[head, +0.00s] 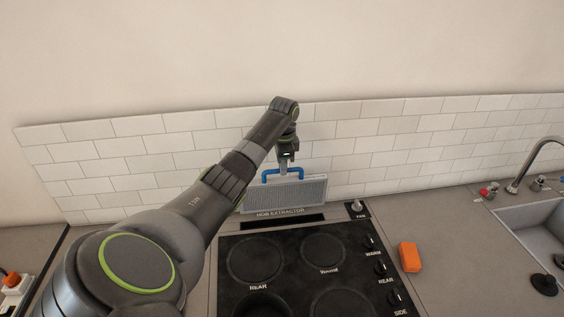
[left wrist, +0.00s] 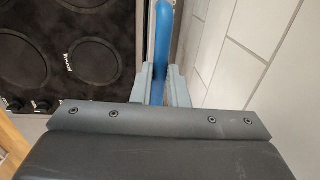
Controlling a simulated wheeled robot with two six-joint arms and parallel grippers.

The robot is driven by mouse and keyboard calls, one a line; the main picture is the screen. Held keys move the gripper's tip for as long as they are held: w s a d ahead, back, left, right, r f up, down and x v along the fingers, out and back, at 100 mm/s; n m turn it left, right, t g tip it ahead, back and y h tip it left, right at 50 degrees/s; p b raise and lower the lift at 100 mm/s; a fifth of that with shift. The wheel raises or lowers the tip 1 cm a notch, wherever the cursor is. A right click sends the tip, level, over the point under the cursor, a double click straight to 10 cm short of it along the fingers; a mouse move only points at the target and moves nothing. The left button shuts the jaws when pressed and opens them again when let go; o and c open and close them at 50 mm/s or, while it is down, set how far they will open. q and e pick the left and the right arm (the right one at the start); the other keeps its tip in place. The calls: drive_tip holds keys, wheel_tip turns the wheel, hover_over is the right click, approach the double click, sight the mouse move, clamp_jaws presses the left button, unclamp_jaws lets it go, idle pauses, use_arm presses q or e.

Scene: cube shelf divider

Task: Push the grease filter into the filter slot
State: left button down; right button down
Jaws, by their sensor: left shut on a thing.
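The grease filter (head: 287,194) is a flat grey mesh panel with a blue handle on top. It stands nearly upright close to the tiled wall, behind the hob. My left gripper (head: 285,169) is above it, shut on the blue handle. In the left wrist view the handle (left wrist: 162,42) runs between the two fingers of the left gripper (left wrist: 160,86). A long dark opening (head: 268,224) lies by the HOB EXTRACTOR label, just in front of the filter's lower edge. I cannot tell whether that lower edge is inside any slot. My right gripper is not in view.
The black hob (head: 287,258) lies in front of the filter, with knobs on its right. A fan knob (head: 357,207) stands beside the opening. An orange block (head: 410,257) lies right of the hob. A sink (head: 540,235) is at far right. White tiles (head: 400,143) close off the back.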

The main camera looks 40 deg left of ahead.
sight(283, 181)
use_arm(q)
drive_tip(key=shift+r, duration=0.1)
drive_tip(key=shift+f+b, duration=0.35)
drive_tip(key=shift+f, duration=0.5)
wheel_tip(283, 181, down, 3)
drive_tip(key=shift+r+b, duration=0.2)
drive_tip(key=shift+b, duration=0.35)
drive_tip(key=shift+f, duration=0.75)
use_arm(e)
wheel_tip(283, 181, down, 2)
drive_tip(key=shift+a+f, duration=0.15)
use_arm(q)
drive_tip(key=shift+r, duration=0.1)
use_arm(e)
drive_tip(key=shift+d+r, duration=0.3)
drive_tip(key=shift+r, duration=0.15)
use_arm(q)
drive_tip(key=shift+p, duration=0.55)
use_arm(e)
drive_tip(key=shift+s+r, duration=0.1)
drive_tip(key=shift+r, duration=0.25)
